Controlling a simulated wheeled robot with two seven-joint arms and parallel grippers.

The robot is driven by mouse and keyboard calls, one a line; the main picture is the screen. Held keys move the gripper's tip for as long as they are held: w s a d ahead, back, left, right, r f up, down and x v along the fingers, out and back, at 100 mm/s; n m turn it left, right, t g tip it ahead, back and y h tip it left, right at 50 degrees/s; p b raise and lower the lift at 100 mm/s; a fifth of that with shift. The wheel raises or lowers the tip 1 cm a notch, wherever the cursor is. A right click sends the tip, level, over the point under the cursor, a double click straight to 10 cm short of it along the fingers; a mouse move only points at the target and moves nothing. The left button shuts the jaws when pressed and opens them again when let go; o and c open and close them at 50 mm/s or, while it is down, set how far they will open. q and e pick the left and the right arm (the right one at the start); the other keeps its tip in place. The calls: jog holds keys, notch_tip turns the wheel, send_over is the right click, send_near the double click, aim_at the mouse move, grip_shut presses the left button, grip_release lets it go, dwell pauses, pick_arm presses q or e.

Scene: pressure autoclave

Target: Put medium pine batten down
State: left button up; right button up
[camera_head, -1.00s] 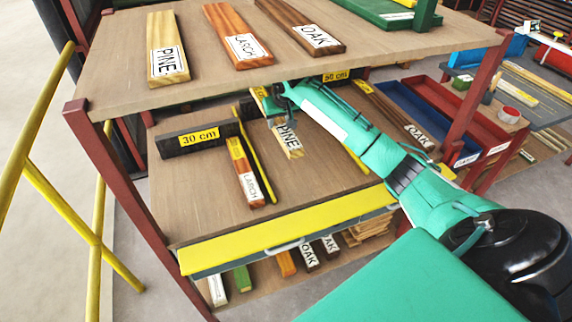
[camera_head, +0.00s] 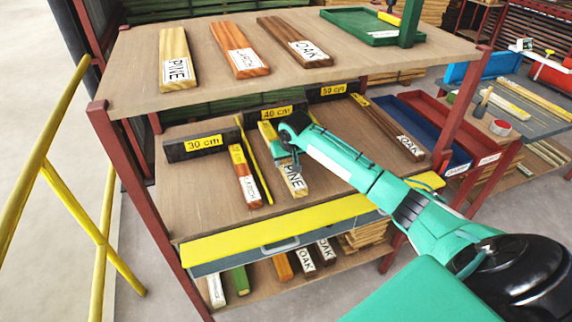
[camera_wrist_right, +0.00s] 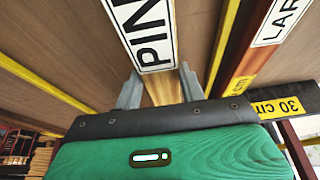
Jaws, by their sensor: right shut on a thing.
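The medium pine batten (camera_head: 293,180) is pale wood with a white PINE label. It lies lengthwise in the 40 cm section of the middle shelf, right of a yellow divider. My right gripper (camera_head: 288,155) reaches over it from the right and is shut on it. In the right wrist view the batten (camera_wrist_right: 160,88) sits between the two grey fingers, with its label beyond them. I cannot tell whether its underside touches the shelf. My left gripper is not in view.
A larch batten (camera_head: 246,178) lies left of the divider (camera_head: 257,170), in the 30 cm section. The upper shelf (camera_head: 130,75) overhangs the back, and the yellow front edge (camera_head: 280,228) runs below.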

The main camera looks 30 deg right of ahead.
notch_tip(320, 180, down, 3)
jog(key=shift+w+r, duration=0.15)
jog(key=o, duration=1.1)
jog(key=shift+o, duration=0.2)
jog(key=b+v, duration=0.1)
jog(key=v, duration=1.1)
